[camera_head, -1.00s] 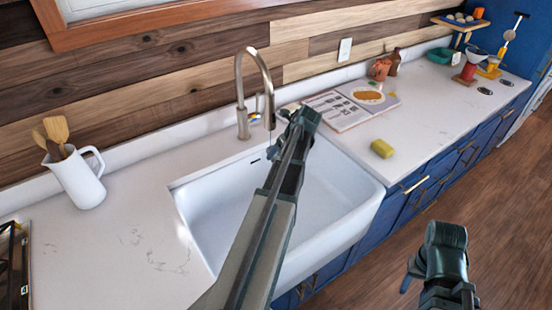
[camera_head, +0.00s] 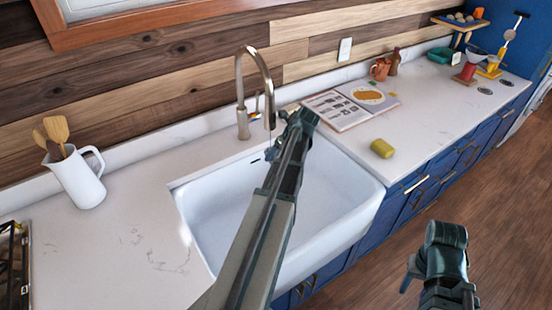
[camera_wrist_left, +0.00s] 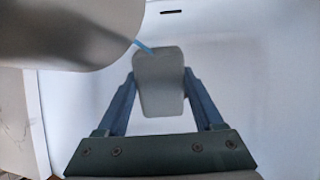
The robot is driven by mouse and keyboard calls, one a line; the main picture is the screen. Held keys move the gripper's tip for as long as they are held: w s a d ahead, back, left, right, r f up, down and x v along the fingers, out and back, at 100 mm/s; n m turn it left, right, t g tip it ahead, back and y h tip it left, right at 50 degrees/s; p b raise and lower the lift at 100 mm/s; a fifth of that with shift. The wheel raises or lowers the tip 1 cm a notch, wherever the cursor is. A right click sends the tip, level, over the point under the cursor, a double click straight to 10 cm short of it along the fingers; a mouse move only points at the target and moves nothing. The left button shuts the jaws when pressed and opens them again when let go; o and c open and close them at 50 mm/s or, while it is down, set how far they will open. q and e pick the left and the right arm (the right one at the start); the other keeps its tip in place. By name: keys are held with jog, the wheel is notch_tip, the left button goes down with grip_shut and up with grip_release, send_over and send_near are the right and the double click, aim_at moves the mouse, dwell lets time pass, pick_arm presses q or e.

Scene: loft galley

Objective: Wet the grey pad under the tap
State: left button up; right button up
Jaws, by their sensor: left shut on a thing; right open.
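The grey pad (camera_wrist_left: 160,95) is gripped between the two blue-grey fingers of my left gripper (camera_wrist_left: 160,78) in the left wrist view. The metal tap spout (camera_wrist_left: 85,35) looms at upper left there. A thin blue water stream (camera_wrist_left: 143,46) runs from the spout's edge to the top of the pad. In the head view the curved tap (camera_head: 240,90) stands behind the white sink (camera_head: 325,195); my left arm reaches over the sink towards it and largely hides the pad. My right gripper (camera_head: 440,288) is open and empty at the lower right, over the floor.
A yellow sponge (camera_head: 382,148) and an open book (camera_head: 345,108) lie on the counter right of the sink. A white jug with wooden utensils (camera_head: 80,180) stands left. An orange mug (camera_head: 379,69) and bottle stand behind the book.

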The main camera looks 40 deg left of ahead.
pick_arm(q)
jog(key=d, duration=0.8)
jog(key=shift+w, duration=0.3)
dwell(0.3)
jog(key=shift+d+r, duration=0.1)
dwell(1.2)
jog(key=d+r+p, duration=0.3)
jog(key=d+p, duration=0.1)
jog(key=shift+w+d+r, duration=0.2)
jog(key=shift+d+r, duration=0.2)
dwell(0.5)
